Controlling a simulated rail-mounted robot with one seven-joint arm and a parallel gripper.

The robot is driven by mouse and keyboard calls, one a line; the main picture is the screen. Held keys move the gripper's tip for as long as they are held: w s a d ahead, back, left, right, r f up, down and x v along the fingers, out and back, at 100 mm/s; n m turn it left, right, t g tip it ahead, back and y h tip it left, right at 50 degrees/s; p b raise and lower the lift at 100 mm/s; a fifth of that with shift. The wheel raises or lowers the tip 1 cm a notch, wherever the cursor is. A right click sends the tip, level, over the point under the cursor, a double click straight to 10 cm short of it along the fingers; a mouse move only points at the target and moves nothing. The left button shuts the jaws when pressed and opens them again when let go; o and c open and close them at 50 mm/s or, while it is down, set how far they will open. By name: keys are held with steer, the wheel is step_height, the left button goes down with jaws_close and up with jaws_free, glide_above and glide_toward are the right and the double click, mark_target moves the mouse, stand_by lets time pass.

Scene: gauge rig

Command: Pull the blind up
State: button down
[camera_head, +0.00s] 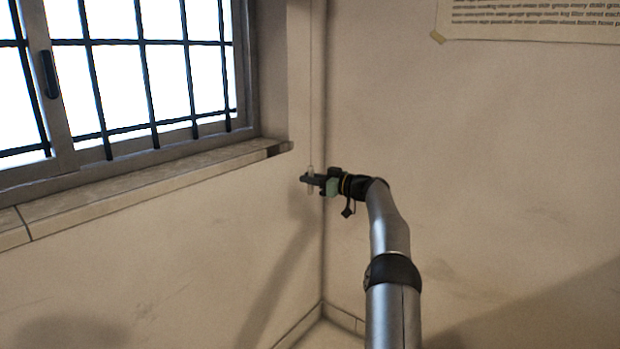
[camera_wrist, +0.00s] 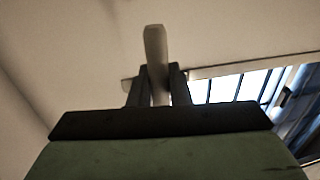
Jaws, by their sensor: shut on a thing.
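A thin pull cord (camera_head: 311,90) hangs straight down beside the right end of the window, close to the room's corner. At its lower end is a small pale, see-through handle (camera_head: 310,172). My gripper (camera_head: 306,179) is shut on this handle. In the wrist view the pale handle (camera_wrist: 155,45) stands between the two dark fingers of my gripper (camera_wrist: 161,85) and sticks out beyond them. The window (camera_head: 140,70) shows bright, barred panes at the upper left. No blind fabric shows over the visible part of the window; its top is out of view.
A stone sill (camera_head: 150,178) juts out below the window, to the left of my gripper. A dark window latch (camera_head: 49,74) is on the frame. A paper sheet with text (camera_head: 540,18) is on the right wall. The wall below the sill is bare.

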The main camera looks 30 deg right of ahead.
steer(key=c, duration=1.4)
jaws_free()
steer(key=shift+f, duration=0.1)
steer(key=v, duration=1.7)
steer(key=shift+s+p, duration=0.25)
steer(key=shift+p, duration=0.05)
steer(key=shift+d, duration=0.1)
